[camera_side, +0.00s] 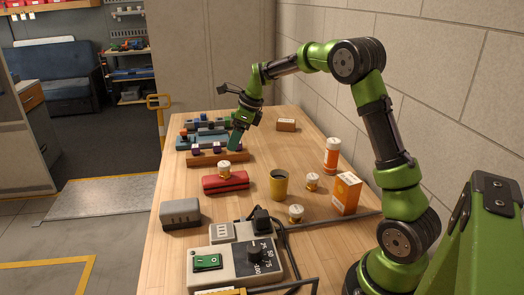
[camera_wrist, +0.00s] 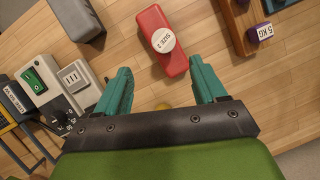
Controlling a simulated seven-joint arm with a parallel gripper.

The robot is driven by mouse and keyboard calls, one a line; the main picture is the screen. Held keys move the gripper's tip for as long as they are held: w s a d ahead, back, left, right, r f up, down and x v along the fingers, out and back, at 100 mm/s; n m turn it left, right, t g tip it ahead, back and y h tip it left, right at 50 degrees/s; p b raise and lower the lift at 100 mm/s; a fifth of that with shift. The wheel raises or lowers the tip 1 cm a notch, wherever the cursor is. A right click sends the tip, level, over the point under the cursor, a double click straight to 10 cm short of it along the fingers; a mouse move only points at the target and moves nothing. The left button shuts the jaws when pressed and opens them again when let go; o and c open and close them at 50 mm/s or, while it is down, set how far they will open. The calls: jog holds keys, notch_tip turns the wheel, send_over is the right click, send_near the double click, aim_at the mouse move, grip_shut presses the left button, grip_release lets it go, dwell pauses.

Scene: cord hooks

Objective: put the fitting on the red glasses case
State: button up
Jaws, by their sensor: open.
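The red glasses case (camera_side: 226,184) lies on the table. A small fitting (camera_side: 224,170) with a white top stands upright on it. In the wrist view, the case (camera_wrist: 152,20) shows past my fingers, and the fitting's round top (camera_wrist: 163,41) reads "SIZE 3". Two similar white-topped fittings stand on the table to the right, one (camera_side: 312,181) beyond the other (camera_side: 296,214). My gripper (camera_side: 235,140) is raised beyond the case, near the wooden rack, with nothing between its fingers. In the wrist view, its teal fingers (camera_wrist: 160,68) are spread apart, clear of the fitting.
A wooden rack (camera_side: 228,158) with purple weights stands beyond the case. A grey case (camera_side: 180,214) and a dial unit (camera_side: 232,264) with cables lie at the near side.

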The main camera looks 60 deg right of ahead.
jog(key=s+a+r+n+t, duration=0.1)
jog(key=s+a+r+n, duration=0.6)
jog(key=a+n, duration=0.1)
jog(key=s+a+n+t, duration=0.1)
jog(key=s+a+n, duration=0.4)
jog(key=s+n, duration=0.4)
jog(key=s+a+n+t, duration=0.1)
jog(key=s+a+n, duration=0.4)
jog(key=s+n, duration=0.4)
jog(key=shift+s, duration=0.75)
